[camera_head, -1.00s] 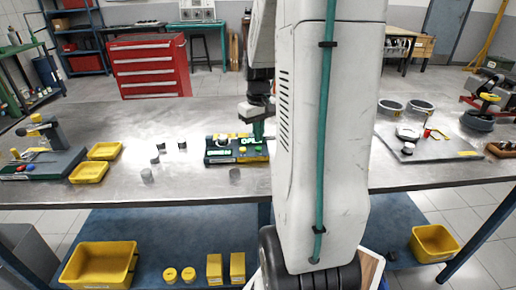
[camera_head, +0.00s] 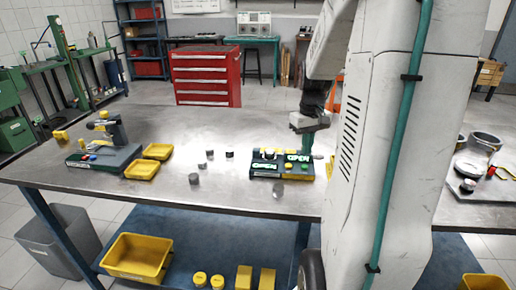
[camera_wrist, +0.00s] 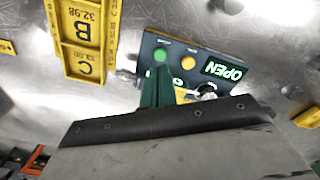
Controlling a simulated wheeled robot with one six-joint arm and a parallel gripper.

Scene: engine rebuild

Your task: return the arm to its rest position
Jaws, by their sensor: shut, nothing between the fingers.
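My gripper (camera_head: 308,142) has green fingers, shut and empty. In the head view it hangs at the back right of a small control box (camera_head: 266,172) on the steel workbench. In the wrist view the closed fingers (camera_wrist: 156,85) overlap the edge of the box (camera_wrist: 170,40), beside its green button and a lit display reading OPEN. I cannot tell whether they touch the box. My white arm fills the right of the head view and hides part of the bench.
Several small metal parts (camera_head: 194,179) stand left of the box. Yellow trays (camera_head: 141,170) and a grey fixture (camera_head: 104,158) are farther left. Rings and a plate (camera_head: 468,170) lie at the right. A red drawer cabinet (camera_head: 206,80) stands behind. The bench's front left (camera_head: 150,198) is clear.

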